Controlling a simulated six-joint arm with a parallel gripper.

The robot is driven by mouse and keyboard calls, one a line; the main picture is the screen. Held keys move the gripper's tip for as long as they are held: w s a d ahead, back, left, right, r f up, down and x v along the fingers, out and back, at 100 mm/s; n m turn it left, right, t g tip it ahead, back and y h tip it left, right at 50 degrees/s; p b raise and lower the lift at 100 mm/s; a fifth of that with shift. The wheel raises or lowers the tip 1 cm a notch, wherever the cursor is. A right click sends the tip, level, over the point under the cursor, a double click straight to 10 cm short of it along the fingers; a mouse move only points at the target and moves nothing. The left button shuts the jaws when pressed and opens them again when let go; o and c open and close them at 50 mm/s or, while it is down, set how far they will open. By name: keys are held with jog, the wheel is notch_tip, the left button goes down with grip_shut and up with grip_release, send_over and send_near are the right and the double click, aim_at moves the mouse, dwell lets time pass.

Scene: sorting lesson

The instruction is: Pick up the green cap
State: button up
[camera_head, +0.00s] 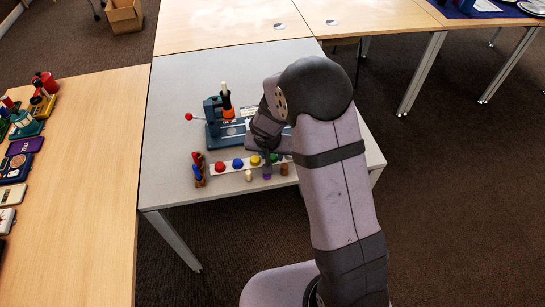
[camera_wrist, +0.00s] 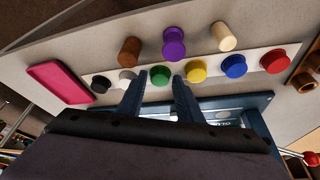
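The green cap (camera_wrist: 160,74) sits in a row of coloured caps on a white strip (camera_wrist: 214,70) in the wrist view. My gripper (camera_wrist: 159,83) is open, one finger on each side of the green cap, with the fingertips close to it. I cannot tell whether the fingers touch it. In the head view my arm hides most of that end of the row; a bit of green (camera_head: 274,157) shows beside the yellow cap (camera_head: 255,160).
The yellow cap (camera_wrist: 196,71) and a whitish cap (camera_wrist: 127,77) are close outside the fingers. A brown peg (camera_wrist: 130,50), purple peg (camera_wrist: 174,43) and cream peg (camera_wrist: 223,36) stand beyond the row. A pink tray (camera_wrist: 60,82) lies left. A blue device (camera_head: 214,128) stands behind the row.

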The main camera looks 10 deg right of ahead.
aim_at(272, 158)
grip_shut()
notch_tip(272, 158, up, 10)
jog(key=p, duration=0.1)
jog(key=shift+p, duration=0.35)
dwell(0.4)
jog(key=w+a+n+y+p, duration=0.2)
jog(key=w+n+p, duration=0.4)
jog(key=w, duration=0.8)
jog(key=shift+a+f+p, duration=0.25)
jog(key=shift+f+p, duration=0.2)
jog(key=shift+p, duration=0.3)
